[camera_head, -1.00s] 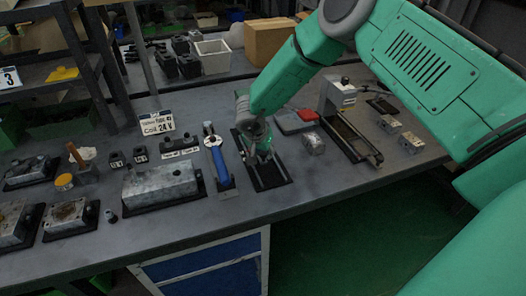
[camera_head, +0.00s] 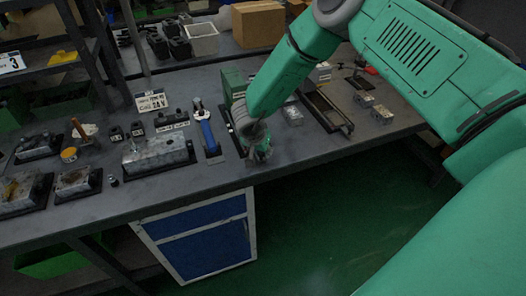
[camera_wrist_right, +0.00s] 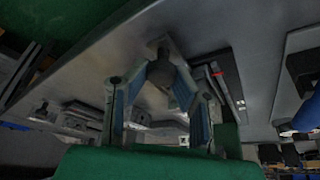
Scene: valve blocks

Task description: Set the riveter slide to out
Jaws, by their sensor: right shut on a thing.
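The riveter appears to be the green upright block (camera_head: 232,86) on a narrow black base on the bench; my right forearm covers much of it. My right gripper (camera_head: 260,152) is low at the front end of that base, near the bench's front edge. In the right wrist view my right gripper (camera_wrist_right: 162,90) has its two fingers angled in and shut on a small dark grey part, which I take for the riveter slide (camera_wrist_right: 162,70). The slide's exact position along the base cannot be read. My left gripper is not in view.
A blue-handled tool (camera_head: 208,134) stands just left of the base. A grey metal block (camera_head: 158,156) lies further left. Small metal blocks (camera_head: 381,114) and a long black frame (camera_head: 325,110) are to the right. A blue cabinet (camera_head: 205,250) is under the bench.

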